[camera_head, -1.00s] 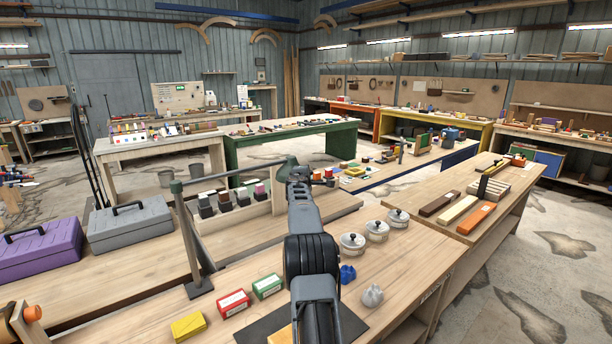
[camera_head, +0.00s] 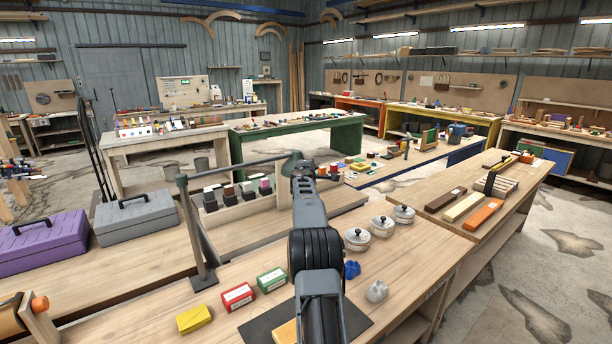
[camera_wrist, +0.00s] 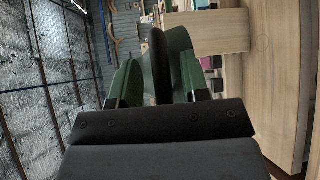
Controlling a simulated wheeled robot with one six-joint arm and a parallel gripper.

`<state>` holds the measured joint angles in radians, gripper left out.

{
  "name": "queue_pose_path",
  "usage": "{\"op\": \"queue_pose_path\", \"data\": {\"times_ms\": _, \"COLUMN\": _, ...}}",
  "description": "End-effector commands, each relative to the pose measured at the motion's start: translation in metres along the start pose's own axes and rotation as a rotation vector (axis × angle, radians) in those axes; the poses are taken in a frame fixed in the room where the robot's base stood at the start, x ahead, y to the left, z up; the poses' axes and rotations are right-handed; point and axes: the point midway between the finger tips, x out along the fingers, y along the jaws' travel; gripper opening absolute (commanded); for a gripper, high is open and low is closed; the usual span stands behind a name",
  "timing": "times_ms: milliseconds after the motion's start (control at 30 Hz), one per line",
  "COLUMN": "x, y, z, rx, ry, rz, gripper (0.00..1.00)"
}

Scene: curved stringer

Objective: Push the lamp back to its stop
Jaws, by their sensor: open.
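My own arm hides part of that area. My gripper is open. No stop can be made out.
Lidded pots (camera_head: 382,226) stand right of my arm. Yellow (camera_head: 194,319), red (camera_head: 238,297) and green (camera_head: 271,281) boxes lie left of it. A rack of small blocks (camera_head: 238,192) sits behind. Toolboxes (camera_head: 135,217) are at left. Bare wood lies between the post and boxes.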

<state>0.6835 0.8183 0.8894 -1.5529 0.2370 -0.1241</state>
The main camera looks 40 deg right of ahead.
Motion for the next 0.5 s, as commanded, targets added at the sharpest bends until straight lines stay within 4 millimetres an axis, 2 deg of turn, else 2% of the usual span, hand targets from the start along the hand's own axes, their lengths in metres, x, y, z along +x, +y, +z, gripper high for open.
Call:
{"op": "queue_pose_path", "data": {"times_ms": 167, "x": -0.019, "y": -0.006, "z": -0.002, "rx": -0.001, "ry": 0.002, "rz": 0.003, "gripper": 0.42}}
{"op": "queue_pose_path", "data": {"times_ms": 500, "x": -0.08, "y": -0.005, "z": -0.003, "rx": -0.001, "ry": 0.004, "rz": 0.003, "gripper": 0.42}}
